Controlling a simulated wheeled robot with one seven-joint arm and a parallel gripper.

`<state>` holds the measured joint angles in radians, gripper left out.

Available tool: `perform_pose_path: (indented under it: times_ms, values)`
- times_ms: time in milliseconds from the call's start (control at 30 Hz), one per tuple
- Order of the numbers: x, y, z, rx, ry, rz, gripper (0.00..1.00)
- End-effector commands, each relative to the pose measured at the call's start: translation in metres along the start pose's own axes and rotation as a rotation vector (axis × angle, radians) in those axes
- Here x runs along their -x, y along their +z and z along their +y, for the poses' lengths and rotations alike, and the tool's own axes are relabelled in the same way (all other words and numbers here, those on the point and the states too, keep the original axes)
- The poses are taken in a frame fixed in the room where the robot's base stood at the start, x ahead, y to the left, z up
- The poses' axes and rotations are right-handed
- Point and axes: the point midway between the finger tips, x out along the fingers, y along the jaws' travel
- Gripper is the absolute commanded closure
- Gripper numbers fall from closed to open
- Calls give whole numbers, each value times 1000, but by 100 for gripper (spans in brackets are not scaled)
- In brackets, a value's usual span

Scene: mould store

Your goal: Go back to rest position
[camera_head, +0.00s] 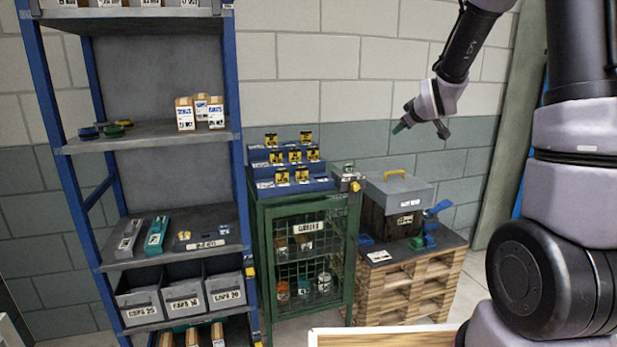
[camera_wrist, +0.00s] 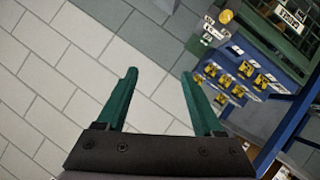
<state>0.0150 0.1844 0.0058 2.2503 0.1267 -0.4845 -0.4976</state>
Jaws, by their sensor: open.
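My gripper (camera_head: 424,128) hangs in the air in front of the block wall, above and a little right of the grey toolbox. In the wrist view my gripper (camera_wrist: 158,95) shows two green fingers spread wide apart with nothing between them. Behind the fingers lie the bare wall and, to the right, the blue stepped rack with yellow-labelled items. The gripper touches nothing that I can see.
A blue-framed shelf (camera_head: 190,142) stands at the left with boxes and bins. A green mesh cabinet (camera_head: 307,228) carries the blue rack (camera_head: 295,187). A grey toolbox (camera_head: 400,188) sits above stacked pallets (camera_head: 400,290). The wall around the gripper is clear.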

Motion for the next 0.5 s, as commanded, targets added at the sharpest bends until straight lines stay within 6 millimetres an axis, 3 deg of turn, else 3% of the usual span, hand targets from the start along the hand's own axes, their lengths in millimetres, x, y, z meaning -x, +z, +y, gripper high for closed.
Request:
perform_pose_path:
  times_ms: [33, 267, 500]
  values:
    - [26, -7, 6, -68, -9, -21, 31]
    - [134, -7, 2, -398, -81, -167, 31]
    - [250, 11, -29, -732, -157, -327, 31]
